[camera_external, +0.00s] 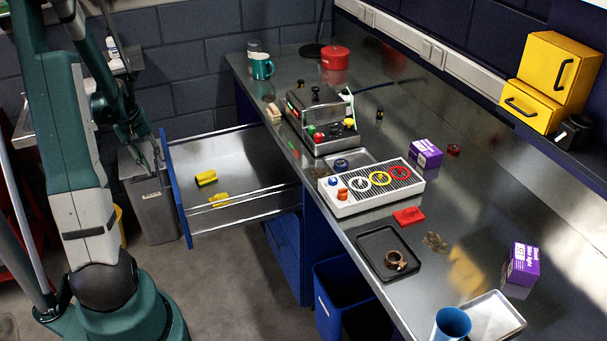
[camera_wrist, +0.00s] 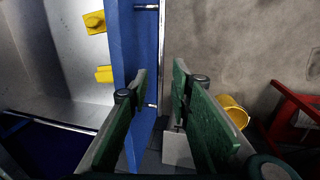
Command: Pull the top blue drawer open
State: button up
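The top blue drawer stands pulled far out from the bench, its blue front (camera_external: 178,195) well away from the cabinet. Its metal inside holds yellow items (camera_external: 206,178). My gripper (camera_external: 150,158) is just outside the drawer front in the external view. In the wrist view my gripper (camera_wrist: 163,72) points at the blue front (camera_wrist: 130,50), with its fingers apart. A thin metal handle bar (camera_wrist: 161,45) runs along the front and reaches down into the gap between the fingers. I cannot tell whether either finger touches it.
A grey bin (camera_external: 150,205) stands on the floor behind the drawer front. A lower blue drawer (camera_external: 284,252) is shut, and an open blue bin (camera_external: 335,290) is near it. The bench top (camera_external: 300,180) holds a control box and trays. A yellow bucket (camera_wrist: 232,108) stands right of my fingers.

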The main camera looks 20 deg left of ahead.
notch_tip(320, 180, up, 10)
jog(key=s+a, duration=0.1)
jog(key=shift+s+a, duration=0.2)
dwell(0.3)
jog(key=shift+d, duration=0.1)
dwell(0.4)
jog(key=s+d+r+m+t+y, duration=0.15)
jog(key=d+r, duration=0.25)
jog(key=d, duration=0.5)
jog(key=s+d+r+m+t, duration=0.1)
jog(key=s+d+r+m, duration=0.15)
jog(key=d+r, duration=0.45)
jog(key=s+d+r+m+t+y, duration=0.1)
jog(key=s+d+r+m, duration=0.1)
jog(key=d, duration=1)
jog(key=s+d+r+m+t, duration=0.1)
jog(key=s+d+m+t, duration=0.1)
jog(key=s+d, duration=0.4)
jog(key=d+m+h, duration=0.1)
jog(key=d, duration=0.2)
jog(key=shift+r, duration=0.15)
